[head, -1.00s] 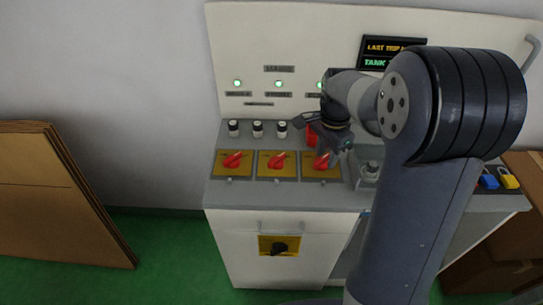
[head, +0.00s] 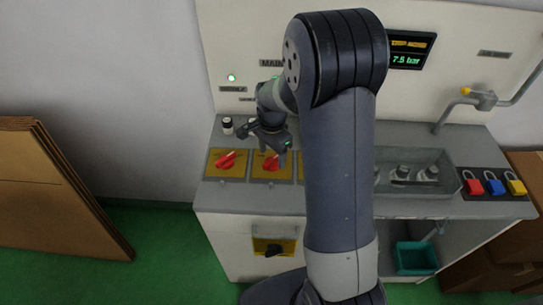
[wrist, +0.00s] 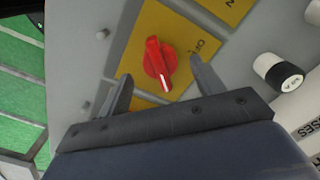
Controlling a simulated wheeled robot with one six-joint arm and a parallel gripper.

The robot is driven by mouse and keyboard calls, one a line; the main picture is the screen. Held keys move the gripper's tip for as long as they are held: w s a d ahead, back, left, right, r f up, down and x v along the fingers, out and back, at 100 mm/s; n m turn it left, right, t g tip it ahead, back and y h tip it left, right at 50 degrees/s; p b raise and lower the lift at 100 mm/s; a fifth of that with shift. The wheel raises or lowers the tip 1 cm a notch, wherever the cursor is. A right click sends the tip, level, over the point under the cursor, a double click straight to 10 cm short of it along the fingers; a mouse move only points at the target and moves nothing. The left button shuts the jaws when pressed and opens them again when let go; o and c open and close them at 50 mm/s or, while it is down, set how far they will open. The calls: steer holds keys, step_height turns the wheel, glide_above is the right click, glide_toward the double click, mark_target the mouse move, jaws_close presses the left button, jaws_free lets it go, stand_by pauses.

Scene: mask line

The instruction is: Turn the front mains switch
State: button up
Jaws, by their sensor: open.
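My gripper (head: 268,134) is open above the worktop, over the middle red rotary switch (head: 269,163). In the wrist view this red knob (wrist: 158,62) sits on a yellow plate (wrist: 180,38), between my two open fingers (wrist: 160,72). The fingers lie on either side of it in the picture; I cannot tell whether they touch it. A left red switch (head: 225,160) is on its own yellow plate. A third plate shows partly behind my arm. A black rotary switch (head: 273,248) on a yellow plate is on the cabinet's front face.
Behind the switches stands a black-and-white knob (head: 227,125). A grey tray (head: 448,180) with metal parts and red, blue and yellow padlocks (head: 494,187) are to the right. A teal bin (head: 415,258) is below. Cardboard (head: 50,190) leans at left.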

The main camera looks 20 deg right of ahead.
steer(key=shift+f, duration=1.05)
steer(key=c, duration=1)
